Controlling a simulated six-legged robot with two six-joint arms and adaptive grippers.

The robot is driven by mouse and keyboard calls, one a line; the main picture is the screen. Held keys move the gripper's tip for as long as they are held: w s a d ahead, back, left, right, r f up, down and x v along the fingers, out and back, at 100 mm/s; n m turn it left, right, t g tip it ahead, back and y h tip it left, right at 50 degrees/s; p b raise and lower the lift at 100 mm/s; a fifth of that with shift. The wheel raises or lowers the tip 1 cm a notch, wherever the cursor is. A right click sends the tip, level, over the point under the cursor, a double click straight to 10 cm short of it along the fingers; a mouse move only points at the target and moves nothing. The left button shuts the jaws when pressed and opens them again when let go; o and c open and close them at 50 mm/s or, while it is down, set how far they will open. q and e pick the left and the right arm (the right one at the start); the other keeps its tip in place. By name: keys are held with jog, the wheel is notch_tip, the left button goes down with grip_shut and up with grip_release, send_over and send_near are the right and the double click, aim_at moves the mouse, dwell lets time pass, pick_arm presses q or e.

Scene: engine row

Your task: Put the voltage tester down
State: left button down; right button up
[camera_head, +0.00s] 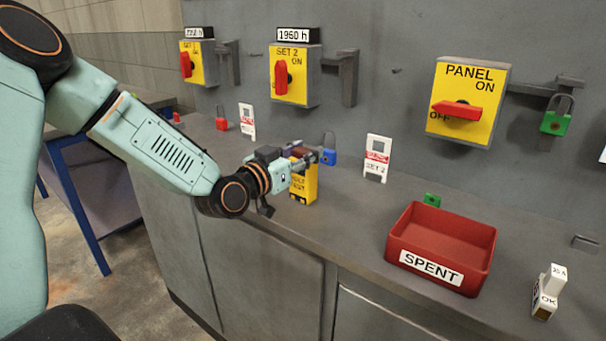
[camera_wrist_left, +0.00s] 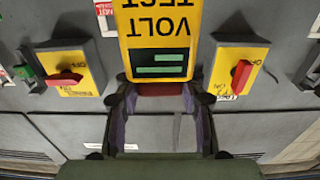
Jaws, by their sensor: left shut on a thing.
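The voltage tester (camera_head: 304,184) is a yellow block with dark print. In the head view it stands upright at the counter top, partly behind my left gripper (camera_head: 311,160). I cannot tell whether its base touches the counter. In the left wrist view the yellow tester (camera_wrist_left: 160,27) shows VOLT TEST upside down and two green bars. My left gripper (camera_wrist_left: 158,90) is shut on the tester, with its fingers on either side of it. My right gripper is not in view.
A red SPENT tray (camera_head: 430,262) stands on the counter, right of the tester. A blue padlock (camera_head: 329,156) and a white tag (camera_head: 377,160) stand close behind it. A white OK block (camera_head: 548,292) is at far right. Switch boxes line the wall.

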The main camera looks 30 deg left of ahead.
pick_arm(q)
notch_tip(320, 180, up, 9)
jog(key=p, duration=0.3)
jog(key=shift+r+p, duration=0.3)
jog(key=shift+r, duration=0.1)
jog(key=shift+s, duration=0.1)
